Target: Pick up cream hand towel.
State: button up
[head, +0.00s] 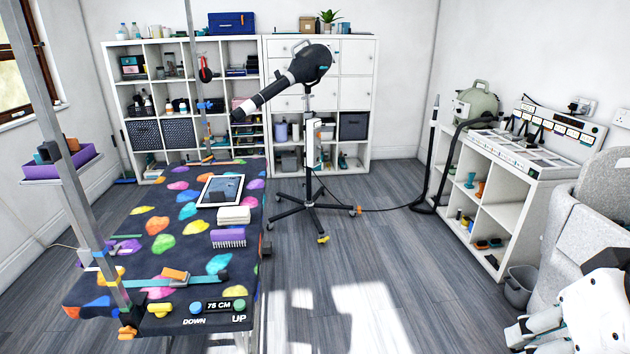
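A small folded cream-white cloth (234,215), which looks like the cream hand towel, lies flat on the dark grooming table (140,218) near its right edge. It sits between a tablet (220,190) behind it and a purple brush or comb (228,238) in front. Nothing covers it. Part of my white arm shows at the bottom right corner, well apart from the towel.
A dryer (308,64) on a wheeled stand is behind the table's right side. A metal post (75,190) rises at the table's left. Grey armchair (590,215), bin (520,285) and white shelf unit (540,165) stand right. The floor (400,260) between is mostly clear.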

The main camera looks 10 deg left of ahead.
aim_at(234, 215)
jog(key=i+u, duration=0.15)
jog(key=i, duration=0.3)
jog(key=i+l+u, duration=0.15)
jog(key=i, duration=0.25)
jog(key=i+l+u, duration=0.2)
jog(key=i, duration=0.25)
jog(key=i+l+u, duration=0.15)
jog(key=i, duration=0.25)
jog(key=i+l+u, duration=1.1)
jog(key=l, duration=0.2)
